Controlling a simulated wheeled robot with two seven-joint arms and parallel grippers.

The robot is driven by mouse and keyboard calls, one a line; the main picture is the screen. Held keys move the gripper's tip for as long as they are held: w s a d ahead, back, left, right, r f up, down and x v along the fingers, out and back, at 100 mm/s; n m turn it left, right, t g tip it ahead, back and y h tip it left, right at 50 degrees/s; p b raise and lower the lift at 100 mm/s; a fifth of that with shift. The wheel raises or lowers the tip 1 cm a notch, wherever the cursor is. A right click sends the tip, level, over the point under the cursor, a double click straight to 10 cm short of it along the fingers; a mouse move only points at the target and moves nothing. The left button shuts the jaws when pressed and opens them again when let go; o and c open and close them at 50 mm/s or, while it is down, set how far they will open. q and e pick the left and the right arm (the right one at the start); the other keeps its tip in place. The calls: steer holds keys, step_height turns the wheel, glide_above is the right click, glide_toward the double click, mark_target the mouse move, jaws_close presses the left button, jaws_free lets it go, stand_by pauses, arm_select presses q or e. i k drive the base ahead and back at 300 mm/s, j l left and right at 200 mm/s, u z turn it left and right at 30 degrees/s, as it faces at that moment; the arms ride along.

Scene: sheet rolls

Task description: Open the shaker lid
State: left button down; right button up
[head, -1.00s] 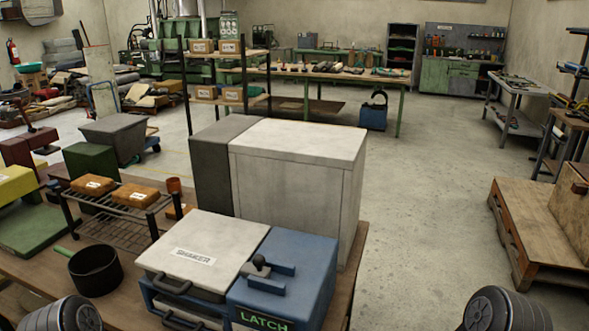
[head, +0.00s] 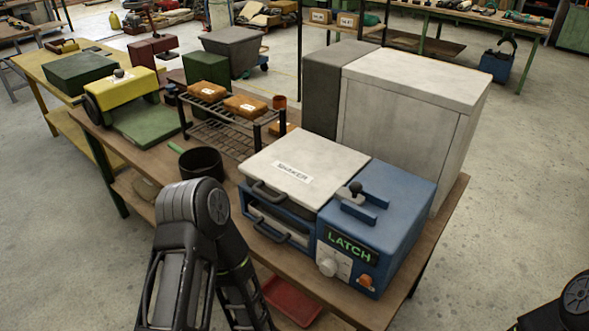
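The shaker lid (head: 325,172) is a pale flat panel with a "SHAKER" label and a dark handle (head: 268,194) at its front edge. It lies flat over the blue shaker body (head: 249,205), which has a second dark handle below. Joined on the right is a blue latch box (head: 400,195) with a lit "LATCH" panel (head: 350,243) and a black-knobbed lever (head: 355,188) on top. My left arm stands in front of the table, left of the shaker, and its gripper is not visible. Only a piece of my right arm shows at the bottom right corner.
The wooden table (head: 455,195) also bears a large pale cabinet (head: 405,105) behind the shaker, a wire rack (head: 225,135) with orange packs, a black pot (head: 201,163) and a yellow-green device (head: 125,90). A red tray (head: 291,302) sits below.

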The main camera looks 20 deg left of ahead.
mark_target(307, 168)
steer(key=k+j+z, duration=0.15)
steer(key=k+z, duration=0.5)
steer(key=k, duration=0.15)
